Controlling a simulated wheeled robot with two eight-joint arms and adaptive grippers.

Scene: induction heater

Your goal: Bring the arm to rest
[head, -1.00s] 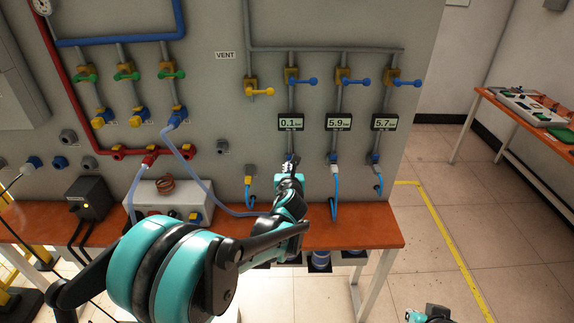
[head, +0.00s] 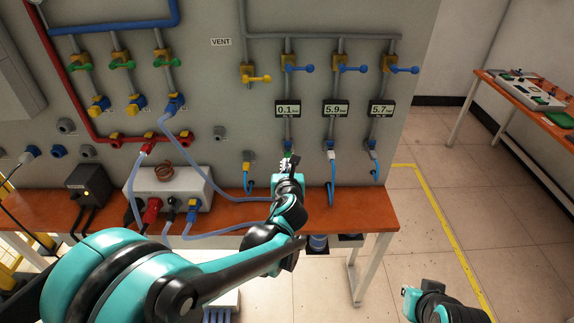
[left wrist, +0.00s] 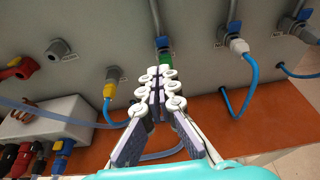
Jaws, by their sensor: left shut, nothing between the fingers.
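My left arm comes in from the left in the head view, and its gripper (head: 286,163) is at the panel below the gauge reading 0.1. In the left wrist view the white fingers of my left gripper (left wrist: 160,85) are shut with nothing between them. Their tips point at a green fitting (left wrist: 165,57) on the panel; whether they touch it I cannot tell. A part of my right arm (head: 440,306) shows at the lower right; its fingers cannot be made out.
The grey panel (head: 225,90) carries pipes, valves and gauges. A yellow-collared plug (left wrist: 109,90) and a white-collared plug (left wrist: 238,46) with blue hoses flank the gripper. A white box with a copper coil (head: 164,172) stands on the orange bench (head: 375,208). Floor to the right is open.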

